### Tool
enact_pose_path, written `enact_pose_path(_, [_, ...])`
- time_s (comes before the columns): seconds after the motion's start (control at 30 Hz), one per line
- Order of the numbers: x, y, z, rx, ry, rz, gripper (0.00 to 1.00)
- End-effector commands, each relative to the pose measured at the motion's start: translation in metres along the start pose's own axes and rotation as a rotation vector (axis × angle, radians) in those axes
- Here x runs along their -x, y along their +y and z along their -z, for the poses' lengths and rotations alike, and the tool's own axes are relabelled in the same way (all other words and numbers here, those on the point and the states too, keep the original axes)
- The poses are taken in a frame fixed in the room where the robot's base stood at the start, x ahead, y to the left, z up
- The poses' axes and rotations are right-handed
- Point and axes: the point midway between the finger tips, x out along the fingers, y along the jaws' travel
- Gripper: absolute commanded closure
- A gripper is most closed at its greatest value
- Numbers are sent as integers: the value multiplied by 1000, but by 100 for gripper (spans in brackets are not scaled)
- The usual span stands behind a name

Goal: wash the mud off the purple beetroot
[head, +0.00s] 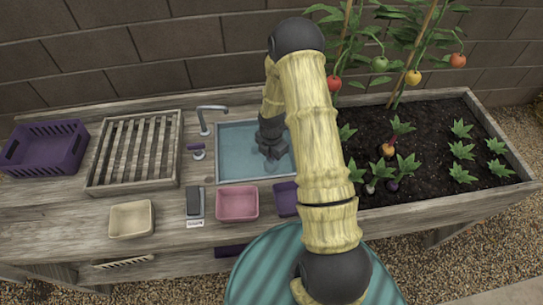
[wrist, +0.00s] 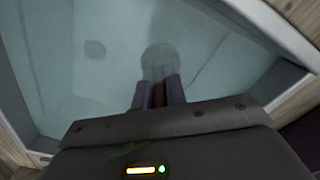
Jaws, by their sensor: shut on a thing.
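My gripper (head: 268,150) reaches down into the water-filled wash basin (head: 232,137). In the wrist view my gripper's fingers (wrist: 158,94) are shut on a narrow dark red piece (wrist: 158,96), which looks like the beetroot's stem. A bit of green leaf (wrist: 128,150) shows over my gripper's housing. A pale grey round shape (wrist: 159,60) lies beyond the fingertips, blurred by water; it may be the beetroot's root. Whether mud is on it cannot be told.
Pink (head: 237,204), purple (head: 284,199) and cream (head: 131,220) bins stand in front. A planted soil bed (head: 430,140) is on the right.

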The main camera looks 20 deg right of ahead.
Motion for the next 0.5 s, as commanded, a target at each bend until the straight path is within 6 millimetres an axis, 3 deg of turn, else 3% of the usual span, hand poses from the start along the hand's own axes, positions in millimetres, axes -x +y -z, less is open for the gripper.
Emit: enact_pose_path(0.5, [0, 20, 26, 3, 0, 0, 100])
